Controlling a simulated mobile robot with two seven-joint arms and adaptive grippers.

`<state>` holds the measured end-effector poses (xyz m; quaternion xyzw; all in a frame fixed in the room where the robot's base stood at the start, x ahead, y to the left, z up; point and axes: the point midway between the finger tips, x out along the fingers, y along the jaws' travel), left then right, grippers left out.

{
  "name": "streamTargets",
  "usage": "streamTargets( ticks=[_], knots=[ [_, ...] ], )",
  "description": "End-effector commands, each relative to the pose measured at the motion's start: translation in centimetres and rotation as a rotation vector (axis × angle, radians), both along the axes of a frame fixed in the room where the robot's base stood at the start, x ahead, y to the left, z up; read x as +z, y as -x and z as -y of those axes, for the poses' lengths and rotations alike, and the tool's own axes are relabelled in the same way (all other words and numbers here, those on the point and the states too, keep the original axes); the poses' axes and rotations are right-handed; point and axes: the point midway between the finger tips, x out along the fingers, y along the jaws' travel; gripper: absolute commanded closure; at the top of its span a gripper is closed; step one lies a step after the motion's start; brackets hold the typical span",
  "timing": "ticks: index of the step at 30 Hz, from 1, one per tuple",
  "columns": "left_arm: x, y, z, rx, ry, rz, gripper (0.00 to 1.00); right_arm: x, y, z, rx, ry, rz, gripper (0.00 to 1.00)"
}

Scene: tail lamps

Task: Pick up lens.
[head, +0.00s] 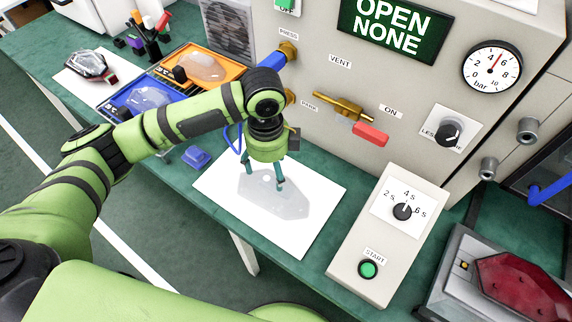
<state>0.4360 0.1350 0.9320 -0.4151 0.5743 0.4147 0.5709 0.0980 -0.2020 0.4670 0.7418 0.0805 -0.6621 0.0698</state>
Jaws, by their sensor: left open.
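A clear, pale lens (283,203) lies on a white sheet (314,232) on the green bench. My left gripper (264,183) points down over the lens with its two teal fingers apart. The fingertips are at or just above the lens; I cannot tell whether they touch it. More clear lens-like pieces lie in the orange tray (237,60) and the blue tray (127,122) at the back left. My right gripper is not in view.
A grey machine (340,75) with valve, gauge and knobs stands behind the sheet. A START button box (345,270) stands to its right. A red lens (515,287) sits in a grey fixture at bottom right. A blue block (196,157) lies left of the sheet.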

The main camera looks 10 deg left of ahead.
Motion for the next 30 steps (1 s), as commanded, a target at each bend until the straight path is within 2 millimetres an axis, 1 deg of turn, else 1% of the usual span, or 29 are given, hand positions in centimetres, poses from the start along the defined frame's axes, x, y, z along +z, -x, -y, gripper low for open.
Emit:
streamTargets(
  ticks=[1, 3, 6, 11, 14, 18, 21, 30],
  knots=[
    [-0.2, 0.1, 0.2, 0.007, -0.001, -0.002, 0.24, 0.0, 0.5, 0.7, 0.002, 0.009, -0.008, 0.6],
    [-0.6, 0.1, 0.3, 0.014, -0.002, -0.002, 0.24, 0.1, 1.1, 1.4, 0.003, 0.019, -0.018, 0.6],
    [-1.5, 0.1, 0.3, 0.015, -0.002, -0.004, 0.24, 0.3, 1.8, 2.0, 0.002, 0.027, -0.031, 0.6],
    [-3.3, 0.0, 0.1, 0.015, -0.002, -0.004, 0.24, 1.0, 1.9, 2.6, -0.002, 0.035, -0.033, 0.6],
    [-4.9, 0.0, -0.1, 0.014, -0.002, -0.004, 0.24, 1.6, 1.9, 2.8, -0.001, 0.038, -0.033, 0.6],
    [-6.7, -0.1, -0.1, 0.011, -0.002, -0.002, 0.24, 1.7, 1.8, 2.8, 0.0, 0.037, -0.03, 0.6],
    [-7.2, -0.1, -0.1, 0.011, -0.002, 0.002, 0.24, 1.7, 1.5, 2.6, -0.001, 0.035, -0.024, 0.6],
    [-7.2, -0.1, -0.1, 0.011, -0.001, 0.002, 0.24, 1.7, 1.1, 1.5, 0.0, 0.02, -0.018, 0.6]
  ],
)
